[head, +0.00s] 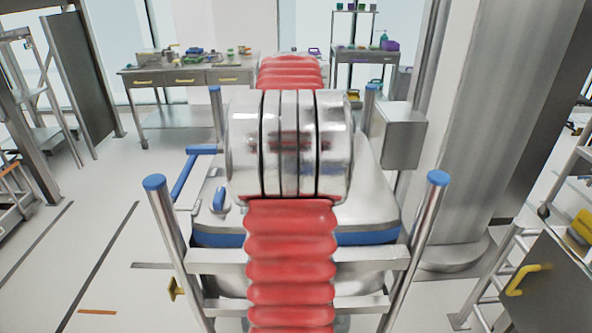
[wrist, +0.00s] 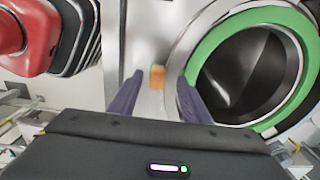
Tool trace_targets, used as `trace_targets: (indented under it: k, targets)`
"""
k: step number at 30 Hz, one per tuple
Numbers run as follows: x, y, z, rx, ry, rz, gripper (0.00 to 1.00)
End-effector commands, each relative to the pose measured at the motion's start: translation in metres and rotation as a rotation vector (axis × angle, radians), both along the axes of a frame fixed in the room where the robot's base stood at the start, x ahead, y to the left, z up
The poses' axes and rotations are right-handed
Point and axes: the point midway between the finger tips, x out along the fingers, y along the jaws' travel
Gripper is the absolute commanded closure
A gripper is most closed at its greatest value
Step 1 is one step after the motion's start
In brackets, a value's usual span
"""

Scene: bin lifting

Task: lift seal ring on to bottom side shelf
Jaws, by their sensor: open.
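In the wrist view, my gripper (wrist: 160,75) is open, its two dark blue fingers spread apart with nothing held. A broad green ring (wrist: 205,52) surrounds a dark, shiny round opening at the right; it may be the seal ring, but I cannot be sure. The right finger is beside its left edge in the picture; I cannot tell whether they touch. A small orange block (wrist: 157,80) shows between the fingers, against or in front of a pale metal surface. My gripper is not visible in the head view. I cannot identify the bottom side shelf.
In the head view, a steel unit with a blue band (head: 217,239) stands behind my red ribbed arm, with blue-capped posts (head: 154,182) around it. A thick column (head: 500,110) stands at the right. A workbench (head: 190,75) is at the back. Open floor (head: 100,230) lies left.

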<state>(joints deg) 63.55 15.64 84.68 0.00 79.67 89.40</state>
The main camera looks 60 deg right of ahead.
Motion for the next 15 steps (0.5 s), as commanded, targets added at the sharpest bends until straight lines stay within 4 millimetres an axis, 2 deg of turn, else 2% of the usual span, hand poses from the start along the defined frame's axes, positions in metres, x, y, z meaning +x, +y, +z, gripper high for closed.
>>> trace_targets:
  k: [8, 15]
  targets:
    - [0.0, 0.0, -0.007, 0.001, 0.0, 0.0, 0.56]
    - [-0.002, 0.002, -0.038, 0.003, 0.001, 0.0, 0.56]
